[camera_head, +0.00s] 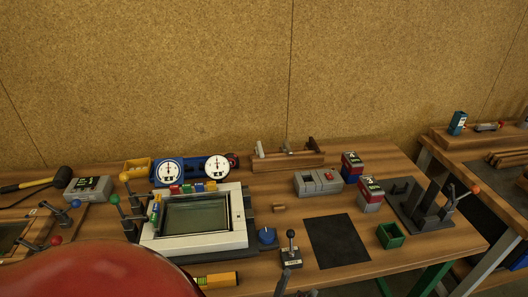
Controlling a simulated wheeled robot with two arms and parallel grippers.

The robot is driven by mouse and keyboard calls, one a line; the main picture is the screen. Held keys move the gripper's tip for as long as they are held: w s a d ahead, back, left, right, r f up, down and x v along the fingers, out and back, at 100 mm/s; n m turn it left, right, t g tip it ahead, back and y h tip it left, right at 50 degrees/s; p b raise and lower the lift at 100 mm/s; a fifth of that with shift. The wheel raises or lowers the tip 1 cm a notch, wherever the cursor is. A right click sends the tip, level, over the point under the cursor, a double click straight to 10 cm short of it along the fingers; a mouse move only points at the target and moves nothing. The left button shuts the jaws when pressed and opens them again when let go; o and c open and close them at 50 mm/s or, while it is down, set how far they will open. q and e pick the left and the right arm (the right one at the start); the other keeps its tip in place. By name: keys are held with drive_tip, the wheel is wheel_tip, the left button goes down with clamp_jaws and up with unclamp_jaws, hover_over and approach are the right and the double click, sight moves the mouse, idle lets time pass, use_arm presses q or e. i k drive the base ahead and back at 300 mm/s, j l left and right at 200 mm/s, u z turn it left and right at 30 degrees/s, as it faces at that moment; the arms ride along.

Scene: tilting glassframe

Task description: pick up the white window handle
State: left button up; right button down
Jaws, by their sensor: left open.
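A white frame (160,243) around a dark glass pane (195,216) lies on the wooden workbench left of centre. A small detail shows on the right side of the frame, but I cannot tell whether it is the white window handle. My left gripper (296,290) shows only as dark tips at the bottom edge, open, in front of the bench and apart from the frame. My right gripper is not in view.
Colored blocks (192,188) line the frame's back edge. Two dials (217,167) stand behind it. A black-knobbed lever (290,250), a blue knob (267,235), a dark mat (337,241) and a green box (391,235) lie to its right. A red dome hides the lower left.

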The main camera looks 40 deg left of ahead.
sight(259, 150)
drive_tip(key=u, duration=1.25)
